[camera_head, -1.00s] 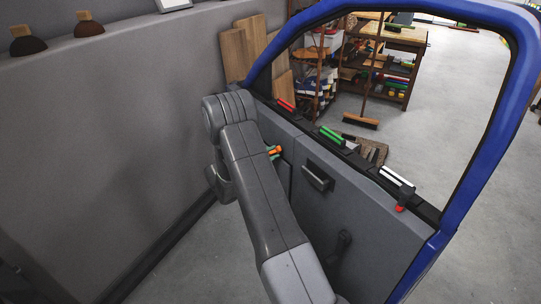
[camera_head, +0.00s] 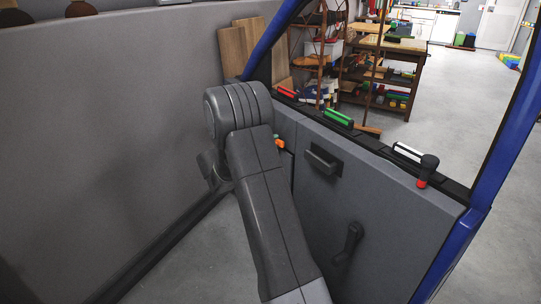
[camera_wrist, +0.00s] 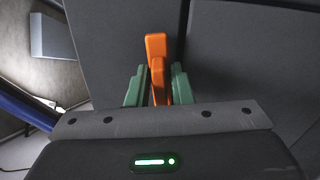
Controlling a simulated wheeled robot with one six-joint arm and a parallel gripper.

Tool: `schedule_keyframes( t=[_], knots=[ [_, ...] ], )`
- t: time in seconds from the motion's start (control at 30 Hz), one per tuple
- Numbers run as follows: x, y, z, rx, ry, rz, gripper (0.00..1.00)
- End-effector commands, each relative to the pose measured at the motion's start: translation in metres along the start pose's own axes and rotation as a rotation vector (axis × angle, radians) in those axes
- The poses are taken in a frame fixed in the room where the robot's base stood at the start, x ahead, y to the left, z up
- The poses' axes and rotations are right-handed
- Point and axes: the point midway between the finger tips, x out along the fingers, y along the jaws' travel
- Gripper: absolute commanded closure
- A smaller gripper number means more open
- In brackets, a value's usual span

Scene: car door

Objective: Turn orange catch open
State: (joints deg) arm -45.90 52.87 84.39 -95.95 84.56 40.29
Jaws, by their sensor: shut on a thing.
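The orange catch (camera_wrist: 157,60) is on the grey inner panel of the blue car door. In the wrist view it points up the picture, between the two green fingers of my gripper (camera_wrist: 156,88). The gripper is shut on the catch. In the head view only a small orange part of the catch (camera_head: 280,144) shows beside my arm, which hides most of the gripper. The catch's base is hidden behind the gripper body in the wrist view.
The door panel (camera_head: 390,215) carries a black pull handle (camera_head: 322,162), a dark crank (camera_head: 349,240), and red, green and white items along its top ledge. A black knob with a red base (camera_head: 427,170) stands at the right. A grey wall (camera_head: 100,130) is close on the left.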

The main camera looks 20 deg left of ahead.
Motion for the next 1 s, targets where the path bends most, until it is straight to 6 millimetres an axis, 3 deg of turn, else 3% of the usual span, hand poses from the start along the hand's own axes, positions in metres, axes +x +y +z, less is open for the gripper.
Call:
schedule_keyframes(
  t=[0.03,0.3,0.83,0.87,0.9,1.0],
  knots=[
    [0.0000,-0.0066,-0.0003,0.024,-0.001,-0.001,1.00],
    [-0.0001,-0.0040,0.0000,0.117,-0.001,-0.002,1.00],
    [0.0000,-0.0022,0.0003,0.141,-0.001,-0.003,1.00],
    [0.0000,-0.0022,0.0003,0.141,-0.001,-0.003,0.78],
    [0.0000,-0.0022,0.0003,0.141,-0.001,-0.002,0.70],
    [0.0000,-0.0019,0.0002,0.141,-0.001,-0.002,0.67]
  ],
)
